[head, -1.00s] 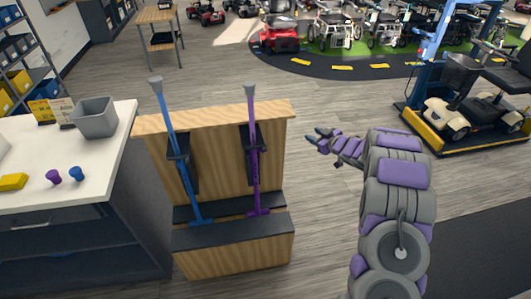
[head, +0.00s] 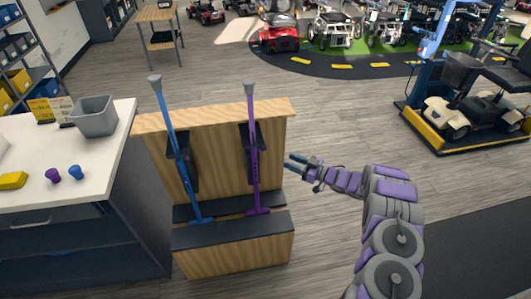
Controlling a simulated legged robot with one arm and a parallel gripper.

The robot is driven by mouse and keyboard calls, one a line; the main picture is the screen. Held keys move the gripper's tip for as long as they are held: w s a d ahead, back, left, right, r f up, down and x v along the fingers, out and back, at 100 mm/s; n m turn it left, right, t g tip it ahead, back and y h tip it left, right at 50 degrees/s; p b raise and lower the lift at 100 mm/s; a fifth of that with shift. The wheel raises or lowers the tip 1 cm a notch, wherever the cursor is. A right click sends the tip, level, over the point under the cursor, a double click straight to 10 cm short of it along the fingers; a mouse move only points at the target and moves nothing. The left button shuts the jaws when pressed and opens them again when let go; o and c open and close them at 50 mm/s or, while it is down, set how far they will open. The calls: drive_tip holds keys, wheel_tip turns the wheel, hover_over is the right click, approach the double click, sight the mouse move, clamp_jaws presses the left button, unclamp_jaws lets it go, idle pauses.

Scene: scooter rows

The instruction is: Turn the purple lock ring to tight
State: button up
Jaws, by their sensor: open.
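A purple pole (head: 254,165) stands nearly upright in the wooden rack (head: 217,180), with a grey cap on top and a dark holder (head: 247,150) around its middle. I cannot clearly make out a lock ring on it or any tight mark. A blue pole (head: 184,165) leans slightly to its left in the same rack. My gripper (head: 287,162) is open and empty, its fingers pointing left. In the picture it is just right of the rack and the purple pole, apart from the pole.
A white counter (head: 105,150) at left holds a grey bin (head: 95,116), a purple knob (head: 53,176), a blue knob (head: 75,172) and a yellow block (head: 13,180). A scooter (head: 460,105) stands on a lift at right. Floor (head: 340,110) behind my arm is clear.

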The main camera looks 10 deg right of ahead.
drive_tip(key=b+x, duration=0.2)
drive_tip(key=x, duration=1)
drive_tip(key=shift+w+a, duration=0.15)
drive_tip(key=shift+a, duration=0.1)
clamp_jaws()
